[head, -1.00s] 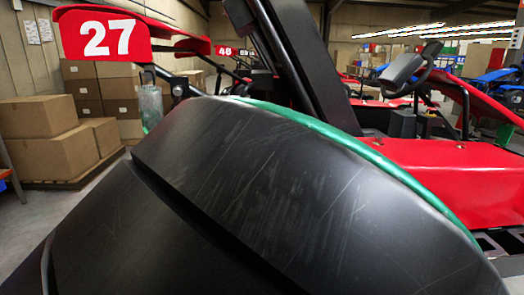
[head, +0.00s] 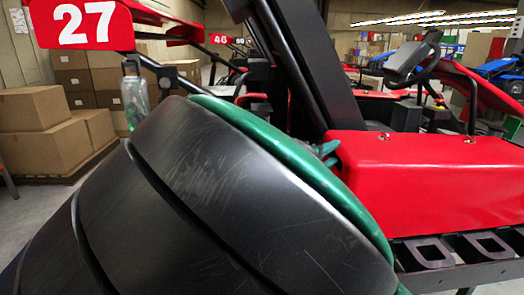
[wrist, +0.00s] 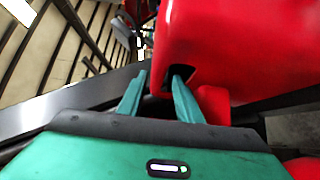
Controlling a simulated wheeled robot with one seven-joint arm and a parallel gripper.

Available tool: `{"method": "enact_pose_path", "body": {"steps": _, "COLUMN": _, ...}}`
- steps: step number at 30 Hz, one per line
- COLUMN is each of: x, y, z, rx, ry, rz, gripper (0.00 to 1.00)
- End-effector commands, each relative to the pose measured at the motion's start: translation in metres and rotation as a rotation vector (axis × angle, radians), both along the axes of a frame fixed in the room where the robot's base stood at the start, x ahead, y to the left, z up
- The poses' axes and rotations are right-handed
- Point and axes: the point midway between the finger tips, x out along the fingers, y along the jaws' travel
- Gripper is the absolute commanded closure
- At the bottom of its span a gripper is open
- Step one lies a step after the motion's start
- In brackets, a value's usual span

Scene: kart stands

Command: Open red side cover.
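The red side cover (head: 425,180) is a long, box-like panel at the right of the head view, with its left end beside my arm. It fills the upper middle and right of the wrist view (wrist: 235,50). A dark opening shows in its near end there. My gripper (wrist: 160,76) has two teal fingers spread apart at this end. The right finger reaches into the dark opening; the left is outside the cover's left edge. Contact with the cover cannot be told. In the head view my arm hides most of the gripper.
A black frame with rectangular slots (head: 435,253) runs below the cover. A black post (head: 290,60) rises behind my arm. A red panel numbered 27 (head: 80,24) and stacked cardboard boxes (head: 40,140) stand at the left. A steering wheel (head: 410,60) is behind the cover.

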Motion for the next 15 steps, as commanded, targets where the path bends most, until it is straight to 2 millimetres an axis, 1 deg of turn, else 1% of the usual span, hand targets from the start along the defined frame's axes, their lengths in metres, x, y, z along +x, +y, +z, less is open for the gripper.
{"method": "enact_pose_path", "body": {"steps": 3, "x": 0.0081, "y": -0.0083, "z": -0.0002, "rx": 0.001, "ry": 0.001, "rz": -0.001, "gripper": 0.68}}
{"method": "enact_pose_path", "body": {"steps": 6, "x": 0.0117, "y": -0.0115, "z": 0.0001, "rx": 0.000, "ry": 0.000, "rz": 0.001, "gripper": 0.68}}
{"method": "enact_pose_path", "body": {"steps": 14, "x": 0.0130, "y": -0.0126, "z": 0.0001, "rx": 0.000, "ry": 0.000, "rz": 0.001, "gripper": 0.68}}
{"method": "enact_pose_path", "body": {"steps": 15, "x": 0.0129, "y": -0.0126, "z": 0.0001, "rx": 0.000, "ry": 0.000, "rz": 0.001, "gripper": 0.70}}
